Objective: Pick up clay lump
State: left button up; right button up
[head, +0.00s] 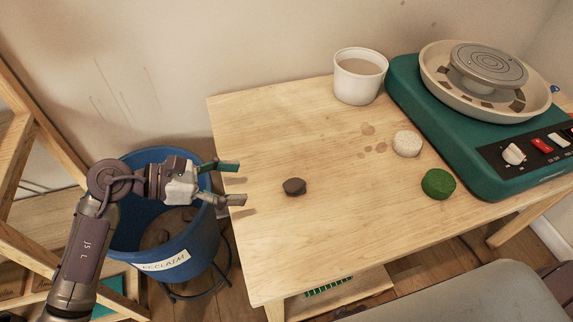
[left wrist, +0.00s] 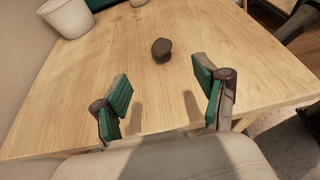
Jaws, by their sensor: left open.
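The clay lump (head: 294,187) is small, dark brown and rounded. It lies on the left part of the wooden table (head: 330,240). My left gripper (head: 240,183) is open and empty at the table's left edge, with its fingers pointing right toward the lump and a gap between them. In the left wrist view the lump (left wrist: 162,50) lies beyond the two open fingertips (left wrist: 168,88), roughly centred between them and apart from both. My right gripper is not in view.
A white cup (head: 360,77) stands at the table's back. A whitish lump (head: 407,144) and a green lump (head: 438,184) lie to the right, near a green pottery wheel (head: 440,120). A blue reclaim bucket (head: 200,245) stands below my left arm. The table around the clay lump is clear.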

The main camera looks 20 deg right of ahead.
aim_at(290, 184)
pick_arm(q)
jog(key=x, duration=0.9)
jog(key=shift+s+r, duration=0.1)
jog(key=shift+s, duration=0.25)
jog(key=x, duration=0.4)
jog(key=shift+w+d+f, duration=0.2)
jog(key=shift+w+d, duration=0.1)
jog(key=c, duration=1.2)
